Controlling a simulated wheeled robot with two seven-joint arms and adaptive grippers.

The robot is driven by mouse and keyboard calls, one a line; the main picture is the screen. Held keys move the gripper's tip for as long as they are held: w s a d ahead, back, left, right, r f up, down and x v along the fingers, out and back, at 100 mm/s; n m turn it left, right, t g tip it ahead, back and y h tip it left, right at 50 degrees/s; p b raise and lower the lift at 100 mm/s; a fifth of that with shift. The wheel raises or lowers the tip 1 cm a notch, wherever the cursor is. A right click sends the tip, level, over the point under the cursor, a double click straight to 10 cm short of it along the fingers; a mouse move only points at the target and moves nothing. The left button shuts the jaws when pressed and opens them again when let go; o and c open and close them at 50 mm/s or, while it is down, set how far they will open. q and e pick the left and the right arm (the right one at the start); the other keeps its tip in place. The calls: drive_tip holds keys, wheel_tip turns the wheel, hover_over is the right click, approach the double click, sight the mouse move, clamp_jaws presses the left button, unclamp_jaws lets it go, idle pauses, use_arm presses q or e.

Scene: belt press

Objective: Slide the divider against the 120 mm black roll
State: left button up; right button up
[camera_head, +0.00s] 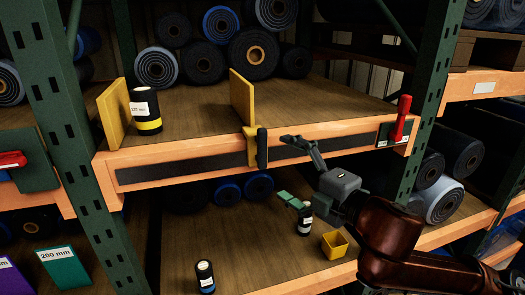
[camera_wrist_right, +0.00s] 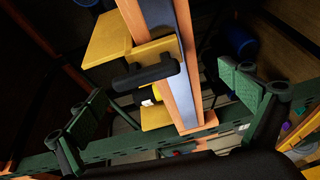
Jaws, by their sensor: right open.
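The movable divider (camera_head: 241,97) is a yellow plate on the upper shelf, with a yellow clamp over the front rail and an upright black handle (camera_head: 262,148). The black roll (camera_head: 146,112) stands upright to its left, with a yellow band and a white label too small to read surely. A wide gap separates them. My right gripper (camera_head: 291,170) is open and empty, just right of the handle and apart from it. In the right wrist view, the handle (camera_wrist_right: 145,76) lies ahead between the spread fingers; it partly hides the roll. My left gripper is not in view.
A fixed yellow plate (camera_head: 112,115) stands just left of the roll. Large lying rolls (camera_head: 253,52) fill the shelf's back. A red lever (camera_head: 402,118) sits at the rail's right end. Small rolls and a yellow bin (camera_head: 334,245) stand below. The rail left of the divider is clear.

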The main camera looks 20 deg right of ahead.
sight(265, 151)
drive_tip(key=r, duration=0.2)
drive_tip(key=shift+s+a+r+n, duration=0.25)
drive_tip(key=shift+a+r+n, duration=0.1)
drive_tip(key=shift+a+n, duration=0.05)
drive_tip(key=p+x, duration=0.1)
drive_tip(key=x, duration=0.6)
drive_tip(key=shift+c, duration=0.7)
